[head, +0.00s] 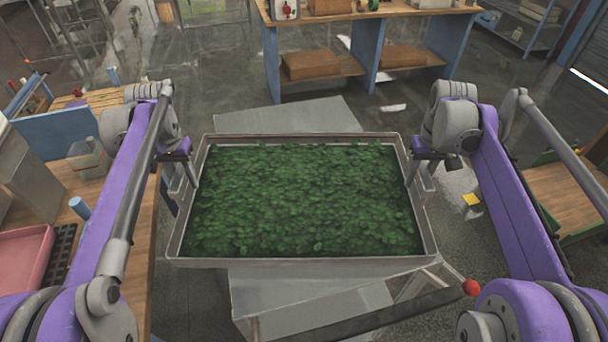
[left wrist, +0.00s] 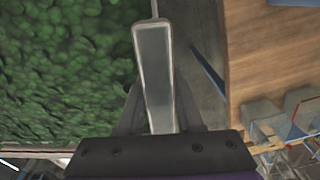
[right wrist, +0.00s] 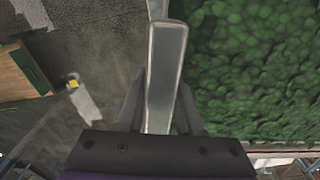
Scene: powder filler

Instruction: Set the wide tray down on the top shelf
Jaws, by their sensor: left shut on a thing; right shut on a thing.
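The wide tray (head: 300,262) is a grey rectangular tray filled with green leafy material, held level between my two arms in the head view. My left gripper (head: 188,178) is shut on the handle at the tray's left side; in the left wrist view the handle (left wrist: 155,75) lies between the fingers. My right gripper (head: 414,178) is shut on the handle at the right side; that handle (right wrist: 165,75) shows between the fingers in the right wrist view. A top shelf cannot be made out for certain. The tray hides much of what lies beneath it.
A grey box-like unit (head: 300,115) shows behind and below the tray. A wooden bench (head: 135,250) with a pink tray (head: 22,258) stands at left. A blue-legged shelf unit (head: 355,60) stands at the back. A red-knobbed lever (head: 471,287) is at front right. Open floor (head: 225,90) lies behind.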

